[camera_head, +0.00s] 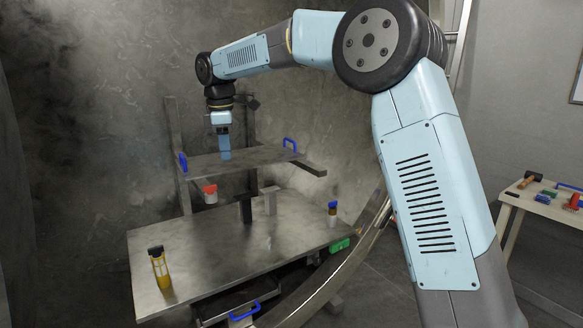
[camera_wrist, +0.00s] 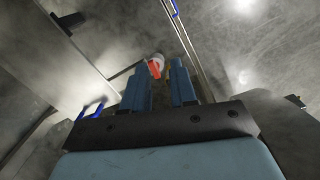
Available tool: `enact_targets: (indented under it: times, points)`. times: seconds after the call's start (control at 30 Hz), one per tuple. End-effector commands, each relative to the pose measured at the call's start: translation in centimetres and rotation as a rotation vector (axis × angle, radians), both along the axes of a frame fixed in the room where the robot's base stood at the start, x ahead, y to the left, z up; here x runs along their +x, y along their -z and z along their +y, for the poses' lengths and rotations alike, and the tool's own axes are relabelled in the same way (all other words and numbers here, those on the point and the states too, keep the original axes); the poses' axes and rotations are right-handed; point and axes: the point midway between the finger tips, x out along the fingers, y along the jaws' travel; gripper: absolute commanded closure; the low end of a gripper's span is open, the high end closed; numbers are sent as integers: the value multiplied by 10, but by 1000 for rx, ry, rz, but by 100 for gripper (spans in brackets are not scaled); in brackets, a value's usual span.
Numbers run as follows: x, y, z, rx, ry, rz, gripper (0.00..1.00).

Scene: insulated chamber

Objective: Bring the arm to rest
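My arm reaches from the right across the head view and bends down at its far end. My gripper (camera_head: 224,156) points down over the upper shelf (camera_head: 262,157). Whether its fingertips touch the shelf cannot be told. In the wrist view, the two blue fingers of my gripper (camera_wrist: 160,76) stand apart with nothing held between them. A red-and-white object (camera_wrist: 157,66) shows beyond the fingertips.
A red-capped container (camera_head: 210,194) is under the shelf's left side. Blue handles (camera_head: 290,145) stand at the shelf's ends. The lower table (camera_head: 215,250) bears a yellow tool (camera_head: 160,270) and a small bottle (camera_head: 332,210). A side table (camera_head: 540,207) at right holds several tools.

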Motion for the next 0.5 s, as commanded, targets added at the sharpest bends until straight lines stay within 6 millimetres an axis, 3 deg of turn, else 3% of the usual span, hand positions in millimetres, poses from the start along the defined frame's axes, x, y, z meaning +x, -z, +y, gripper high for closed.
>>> enact_targets:
  times: [0.2, 0.5]
  points:
    - [-28, -29, -65, 9, 206, -67, 73]
    - [-75, -51, -153, 48, 503, -149, 73]
